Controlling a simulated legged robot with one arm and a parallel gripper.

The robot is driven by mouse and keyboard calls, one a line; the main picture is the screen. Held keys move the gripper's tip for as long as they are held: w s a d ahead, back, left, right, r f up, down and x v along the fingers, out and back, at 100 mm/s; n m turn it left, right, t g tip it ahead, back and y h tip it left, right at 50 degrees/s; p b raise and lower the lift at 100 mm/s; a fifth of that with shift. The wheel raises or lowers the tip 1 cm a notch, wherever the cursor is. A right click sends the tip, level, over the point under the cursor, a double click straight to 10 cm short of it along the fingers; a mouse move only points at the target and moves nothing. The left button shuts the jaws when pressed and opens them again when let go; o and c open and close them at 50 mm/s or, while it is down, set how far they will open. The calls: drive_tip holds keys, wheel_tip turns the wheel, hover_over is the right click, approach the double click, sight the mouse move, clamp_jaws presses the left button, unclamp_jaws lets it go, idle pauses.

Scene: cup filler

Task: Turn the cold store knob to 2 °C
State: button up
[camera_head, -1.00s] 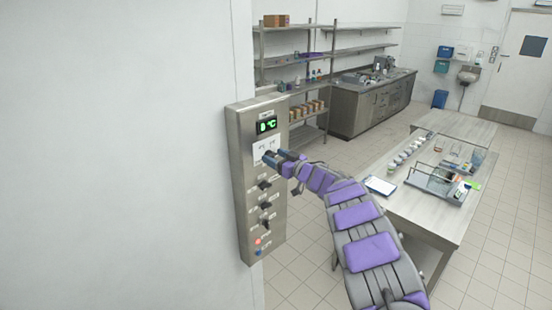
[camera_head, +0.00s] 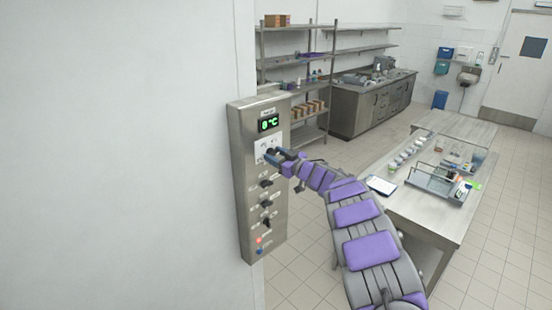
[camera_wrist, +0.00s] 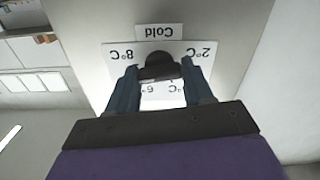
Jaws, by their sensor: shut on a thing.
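The steel control panel (camera_head: 243,190) is mounted on the end of the white wall, with a green lit display (camera_head: 268,125). Its digit looks like 8 before °C, but is too small to be sure. In the wrist view the black cold store knob (camera_wrist: 160,66) sits on a white dial plate (camera_wrist: 205,60) under an upside-down "Cold" label (camera_wrist: 159,31). 8°C is printed at the left, 2°C at the right and 6°C below. My gripper (camera_wrist: 160,73) is shut on the knob, one finger either side. In the head view my gripper (camera_head: 273,155) partly covers the dial.
Several more dark knobs (camera_head: 266,184) run down the panel below my gripper, with a red light (camera_head: 258,240) and a blue button (camera_head: 260,251) at the bottom. A table (camera_head: 425,210) with cups and a tray stands to the right. Shelves (camera_head: 290,55) stand behind.

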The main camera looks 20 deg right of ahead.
drive_tip(key=n+b, duration=0.3)
drive_tip(key=n, duration=0.2)
drive_tip(key=shift+f, duration=0.1)
drive_tip(key=n+b, duration=0.4)
drive_tip(key=n, duration=0.2)
drive_tip(key=n+b, duration=0.5)
drive_tip(key=f+n+b, duration=0.1)
drive_tip(key=n+b, duration=0.3)
drive_tip(key=n, duration=0.2)
drive_tip(key=shift+n, duration=0.3)
drive_tip(key=n+b, duration=0.2)
drive_tip(key=n, duration=0.1)
drive_tip(key=shift+n+b, duration=0.3)
drive_tip(key=shift+b, duration=0.05)
drive_tip(key=n+b, duration=0.3)
drive_tip(key=n, duration=0.3)
drive_tip(key=shift+r+n+b, duration=0.1)
drive_tip(key=shift+n+b, duration=0.3)
drive_tip(key=shift+n, duration=0.6)
drive_tip(key=shift+d+r, duration=0.1)
